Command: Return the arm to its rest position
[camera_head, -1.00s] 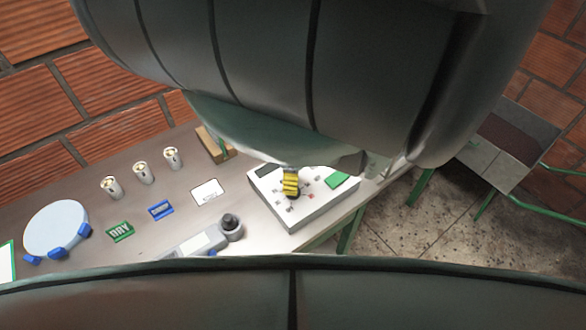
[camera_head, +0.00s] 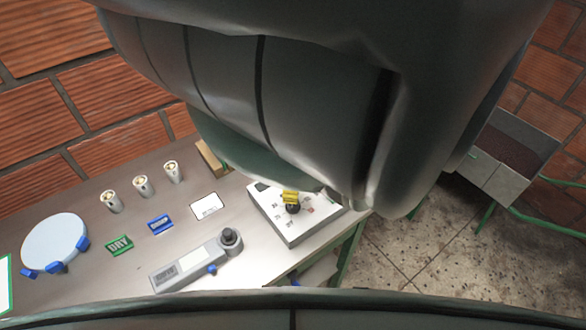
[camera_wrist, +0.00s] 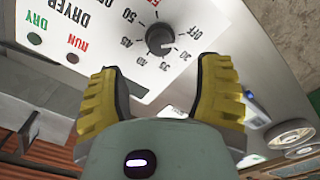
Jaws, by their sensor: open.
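My gripper (camera_wrist: 160,68) is open and empty, with its two yellow fingers spread in the wrist view. Ahead of the fingertips is a black dial (camera_wrist: 160,38) on a white dryer control box (camera_wrist: 205,25). The dial lies between the fingers' directions, and I cannot tell whether either finger touches it. In the head view, a yellow fingertip shows above the control box (camera_head: 288,236), close to the dial (camera_head: 292,209). My grey arm hides most of the gripper and the box's right and back parts.
A bin (camera_head: 500,170) stands right.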

